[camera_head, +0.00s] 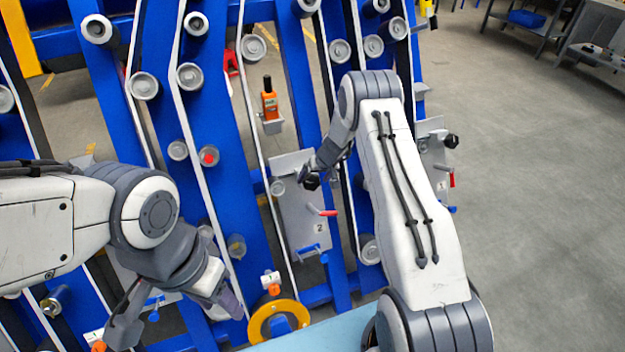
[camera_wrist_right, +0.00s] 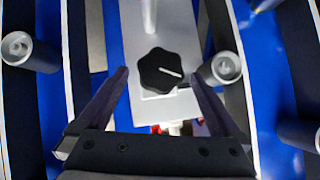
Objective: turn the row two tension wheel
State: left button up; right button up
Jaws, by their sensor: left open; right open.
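The row two tension wheel is a black lobed knob (camera_head: 311,182) with a white line, on the grey plate marked 2 (camera_head: 300,215). In the right wrist view the knob (camera_wrist_right: 152,62) shows whole, centred between my fingertips, with a visible gap on each side. My right gripper (camera_head: 317,171) is open at the knob and points at it. Whether the tips reach past the knob's face is hard to tell. My left gripper (camera_head: 182,314) is open and empty at the lower left, well away from plate 2.
Plate 2 also carries a red-tipped lever (camera_head: 322,211) and a blue handle (camera_head: 310,251). A grey roller (camera_wrist_right: 222,68) stands close to my right finger. An orange bottle (camera_head: 269,104) sits on a small bracket. A yellow ring (camera_head: 262,318) lies near the bottom. Open floor lies at the right.

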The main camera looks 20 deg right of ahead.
aim_at(316, 181)
jog(key=shift+x, duration=1.4)
jog(key=c, duration=1.3)
jog(key=shift+f+b, duration=0.15)
jog(key=shift+b, duration=0.45)
jog(key=m+y+b, duration=0.1)
jog(key=b, duration=0.4)
jog(key=f+m+y+b, duration=0.1)
jog(key=m+b, duration=0.1)
jog(key=b, duration=0.3)
jog(key=shift+d+t, duration=0.15)
jog(key=shift+t, duration=0.15)
jog(key=m+y+b, duration=0.1)
jog(key=b, duration=0.3)
jog(key=m+t+y+b, duration=0.1)
jog(key=m+b, duration=0.1)
jog(key=b, duration=0.2)
jog(key=m+t+y+b, duration=0.1)
jog(key=m+y+b, duration=0.1)
jog(key=b, duration=0.2)
jog(key=shift+s+r, duration=0.1)
jog(key=shift+r, duration=0.15)
jog(key=shift+r+m+t+y+b, duration=0.25)
jog(key=shift+m+t+b, duration=0.55)
jog(key=shift+m+b, duration=0.45)
